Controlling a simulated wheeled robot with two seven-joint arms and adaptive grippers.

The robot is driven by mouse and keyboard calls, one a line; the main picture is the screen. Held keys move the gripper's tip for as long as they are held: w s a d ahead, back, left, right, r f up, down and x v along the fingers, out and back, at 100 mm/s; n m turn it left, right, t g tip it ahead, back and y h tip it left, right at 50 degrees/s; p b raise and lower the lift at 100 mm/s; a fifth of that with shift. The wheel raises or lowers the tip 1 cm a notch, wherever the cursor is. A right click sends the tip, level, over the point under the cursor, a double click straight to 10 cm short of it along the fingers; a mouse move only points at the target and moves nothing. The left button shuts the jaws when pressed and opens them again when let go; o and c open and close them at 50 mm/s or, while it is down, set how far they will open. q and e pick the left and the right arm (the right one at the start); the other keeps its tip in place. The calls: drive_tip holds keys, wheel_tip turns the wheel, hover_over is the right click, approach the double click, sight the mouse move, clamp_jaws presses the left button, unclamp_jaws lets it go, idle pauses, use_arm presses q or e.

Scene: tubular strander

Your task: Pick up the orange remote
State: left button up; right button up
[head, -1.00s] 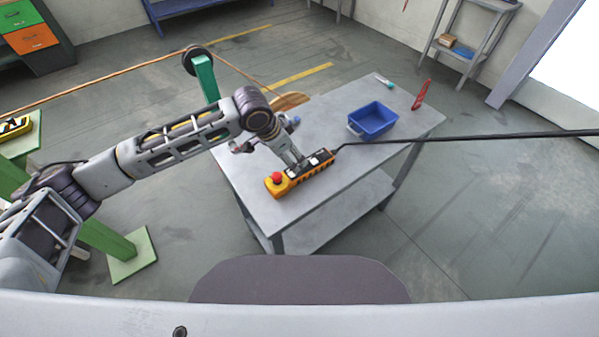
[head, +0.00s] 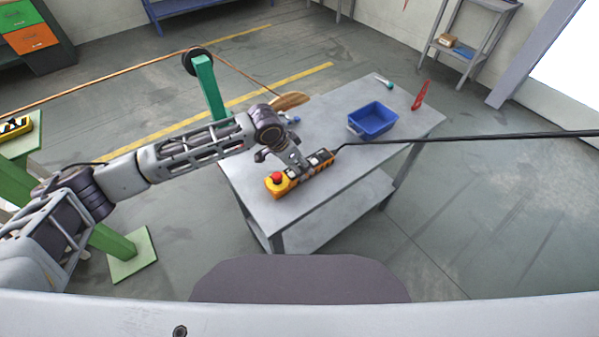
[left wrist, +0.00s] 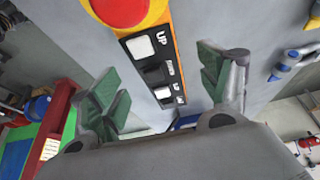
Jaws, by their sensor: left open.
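The orange remote (head: 277,186) lies on the grey table (head: 268,214), with a red button at its near left end and a black face with white and black buttons. A black cable runs from its far end to the right. My left gripper (head: 296,166) is over the middle of the remote. In the left wrist view the remote (left wrist: 130,28) lies between and beyond the open green-padded fingers of my left gripper (left wrist: 165,90), with nothing held. Whether the fingertips reach down beside it is unclear. My right gripper is not in view.
A blue bin (head: 373,120) stands on the table right of the remote. A red tool (head: 421,96) and a small teal-and-white item (head: 384,81) lie at the far edge. Blue-handled tools (left wrist: 297,55) lie near the gripper. A green post (head: 209,88) stands behind the table.

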sight(300, 166)
use_arm(q)
drive_tip(key=shift+x, duration=2.35)
drive_tip(key=shift+s+d, duration=0.1)
drive_tip(key=shift+d, duration=0.05)
drive_tip(key=c, duration=1.5)
drive_tip(key=shift+o, duration=0.2)
drive_tip(key=shift+r, duration=0.15)
drive_tip(key=shift+r, duration=4.9)
